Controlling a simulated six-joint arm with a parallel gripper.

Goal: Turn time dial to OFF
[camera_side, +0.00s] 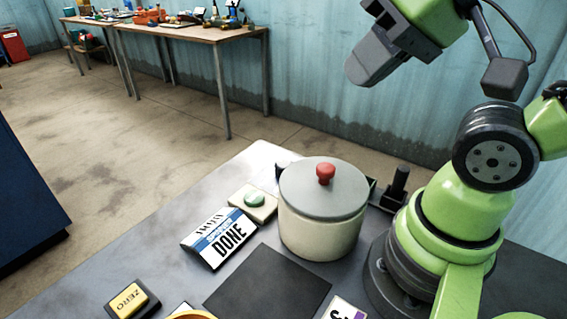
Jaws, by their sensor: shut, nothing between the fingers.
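No time dial or OFF mark can be made out in this view. A cream round vessel (318,235) with a grey lid (305,190) and a red knob (325,172) on top stands on the grey table. Its far side is hidden, and I cannot tell whether a dial is there. My gripper (362,76) is shut and empty. It is raised high at the top of the view, above and beyond the vessel, touching nothing.
A green button (254,200) on a cream base and a DONE sign (222,240) stand left of the vessel. A dark square mat (266,283) and a yellow ZERO button (131,299) lie nearer. A black upright post (399,181) stands right of the vessel.

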